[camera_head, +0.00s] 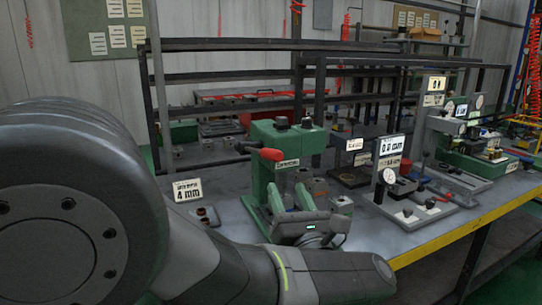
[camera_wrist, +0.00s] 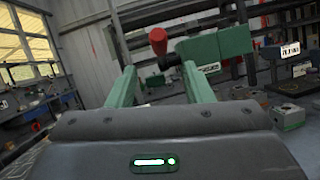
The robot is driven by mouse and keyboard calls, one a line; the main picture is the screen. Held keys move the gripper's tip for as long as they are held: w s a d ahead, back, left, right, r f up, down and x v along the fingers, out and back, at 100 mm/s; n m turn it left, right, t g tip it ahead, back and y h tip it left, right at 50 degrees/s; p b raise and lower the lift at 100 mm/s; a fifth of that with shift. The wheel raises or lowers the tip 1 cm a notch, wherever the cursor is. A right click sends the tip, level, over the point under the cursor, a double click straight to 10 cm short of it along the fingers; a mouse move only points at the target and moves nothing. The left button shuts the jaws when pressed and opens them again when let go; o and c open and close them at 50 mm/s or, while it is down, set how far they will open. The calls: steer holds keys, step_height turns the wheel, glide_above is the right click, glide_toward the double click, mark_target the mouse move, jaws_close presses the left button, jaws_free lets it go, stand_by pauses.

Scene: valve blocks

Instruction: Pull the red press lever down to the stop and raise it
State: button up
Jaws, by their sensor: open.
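The red press lever (camera_head: 271,154) is a red grip on a dark rod at the upper front of a green press (camera_head: 298,143) on the table. In the wrist view, its red end (camera_wrist: 158,40) shows just beyond and above the gap between my fingertips. My gripper (camera_head: 287,190) is open and empty, with its green fingers pointing up toward the press, in front of and below the lever. In the wrist view, both fingers of my gripper (camera_wrist: 160,68) stand apart, with nothing between them. The lower part of the press is partly hidden behind my gripper.
A "4 mm" sign (camera_head: 188,190) and a small block (camera_head: 207,216) stand left of the press. A dial gauge stand (camera_head: 389,176) and other fixtures stand to the right on the grey table (camera_head: 400,238), which has a yellow front edge. Dark racks stand behind.

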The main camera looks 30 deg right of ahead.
mark_target(272, 154)
steer(key=x, duration=1.2)
steer(key=shift+c, duration=0.2)
steer(key=shift+r, duration=0.1)
jaws_close()
